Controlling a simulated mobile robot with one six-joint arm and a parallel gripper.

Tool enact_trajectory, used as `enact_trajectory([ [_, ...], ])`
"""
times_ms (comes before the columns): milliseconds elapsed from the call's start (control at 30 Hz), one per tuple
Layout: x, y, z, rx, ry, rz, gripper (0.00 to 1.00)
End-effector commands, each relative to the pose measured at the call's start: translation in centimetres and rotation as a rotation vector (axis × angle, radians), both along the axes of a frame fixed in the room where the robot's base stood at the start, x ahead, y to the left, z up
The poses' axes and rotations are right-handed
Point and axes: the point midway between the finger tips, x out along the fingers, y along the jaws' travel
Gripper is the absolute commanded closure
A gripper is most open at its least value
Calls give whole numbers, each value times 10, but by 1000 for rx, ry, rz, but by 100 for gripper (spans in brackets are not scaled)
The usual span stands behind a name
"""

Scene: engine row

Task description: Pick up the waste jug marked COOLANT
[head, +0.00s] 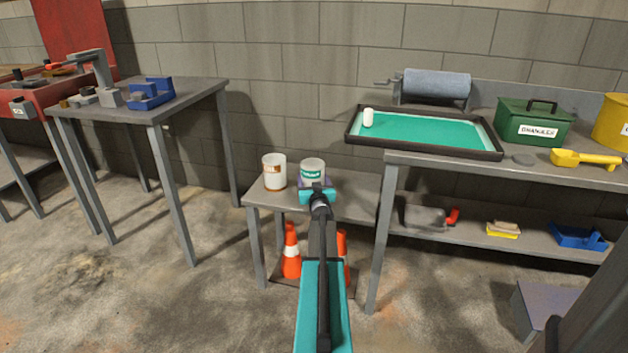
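Two white jugs stand upright on a low grey table (260,202). The left jug (274,165) has a brown-orange band and label. The right jug (312,164) has a green label. The lettering on both is too small to read surely, so I cannot tell which says COOLANT. My gripper (317,184) is directly in front of the right jug and covers its lower part. Its fingers are mostly hidden, and I cannot tell whether they touch the jug or are open or shut.
Orange cones (291,252) stand under the low table. A taller bench (480,160) on the right holds a green-lined tray (437,130), a blue roll (437,84), a green box (533,122) and a yellow scoop (585,158). Another table (190,98) stands left, with open floor between.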

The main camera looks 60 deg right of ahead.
Motion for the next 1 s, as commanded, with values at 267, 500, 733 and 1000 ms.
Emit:
enact_trajectory([
  [267,0,0,10,-1,-1,0,56],
  [500,0,0,37,-1,0,0,56],
  [733,-13,24,39,1,-1,0,56],
  [1000,-29,55,42,0,0,0,56],
])
